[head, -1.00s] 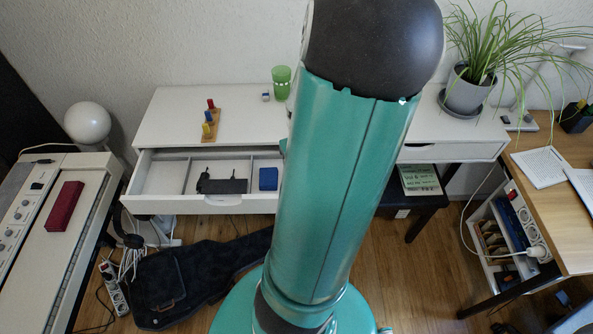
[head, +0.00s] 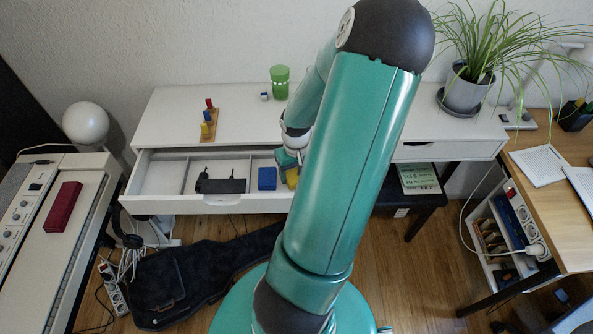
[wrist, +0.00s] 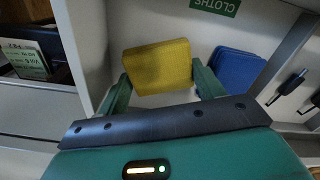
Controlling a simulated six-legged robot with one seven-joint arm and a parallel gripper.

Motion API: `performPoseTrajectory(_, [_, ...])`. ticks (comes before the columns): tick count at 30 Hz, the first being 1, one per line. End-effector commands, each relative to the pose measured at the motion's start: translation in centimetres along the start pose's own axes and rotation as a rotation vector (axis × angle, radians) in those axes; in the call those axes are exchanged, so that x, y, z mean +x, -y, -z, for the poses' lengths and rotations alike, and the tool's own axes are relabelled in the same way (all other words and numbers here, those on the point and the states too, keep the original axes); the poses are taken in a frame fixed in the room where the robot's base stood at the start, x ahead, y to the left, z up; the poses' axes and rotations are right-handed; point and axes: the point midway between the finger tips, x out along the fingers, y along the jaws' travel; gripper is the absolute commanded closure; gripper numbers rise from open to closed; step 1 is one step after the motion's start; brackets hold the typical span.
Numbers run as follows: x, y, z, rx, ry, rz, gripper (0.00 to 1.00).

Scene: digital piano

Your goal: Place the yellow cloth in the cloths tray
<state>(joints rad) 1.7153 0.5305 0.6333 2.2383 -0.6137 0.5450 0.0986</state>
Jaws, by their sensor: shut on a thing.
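The yellow cloth (wrist: 157,67) is a folded block between the two fingers of my gripper (wrist: 163,85), which is shut on it. In the head view a small part of the yellow cloth (head: 292,179) shows beside my arm, at the right end of the open drawer. In the wrist view the cloth is over or in the white compartment (wrist: 150,25) with a green "CLOTHS" label (wrist: 215,6). A blue folded cloth (wrist: 238,71) lies in this compartment, to the right of the yellow one. I cannot tell whether the yellow cloth touches the compartment floor.
A divider (wrist: 284,55) separates this compartment from one with a black adapter (head: 220,185). On the desk top stand a green cup (head: 280,82) and a wooden peg board (head: 208,124). My arm hides the drawer's right end in the head view.

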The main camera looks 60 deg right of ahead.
Motion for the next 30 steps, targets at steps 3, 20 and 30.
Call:
performPoseTrajectory(3, [0.2, 0.0, 0.0, -0.001, 0.0, 0.0, 0.58])
performPoseTrajectory(20, [-1.0, -0.2, 0.1, 0.0, -0.003, -0.004, 0.24])
performPoseTrajectory(30, [-7.3, -0.2, 0.0, 0.001, -0.003, -0.006, 0.24])
